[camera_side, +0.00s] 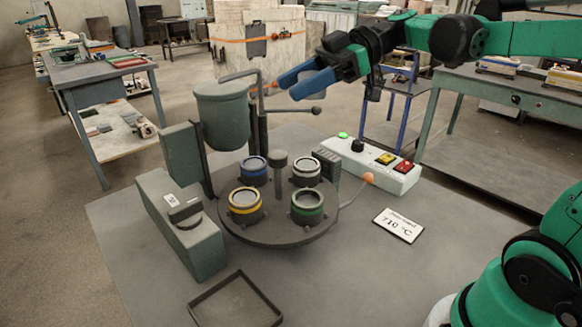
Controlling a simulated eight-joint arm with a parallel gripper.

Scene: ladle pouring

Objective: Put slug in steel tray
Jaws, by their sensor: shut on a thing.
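My gripper (286,88), with blue fingers, is up in the air at the top middle, pointing left. It is shut on the slug, which hardly shows between the fingers. The steel tray (268,299), a shallow dark square with a thin rim, lies at the front of the table and looks empty. My gripper is well above and behind the tray. A dark round turntable (278,233) carries round moulds with blue (254,165), white (306,170), yellow (244,202) and green (308,203) rings.
A grey-green ladle pot (222,115) stands left of my gripper, and a lever with a dark knob (316,110) is just below it. A grey-green box (185,235) is left of the turntable. A button box (375,169) and a 710 °C sign (398,225) are right.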

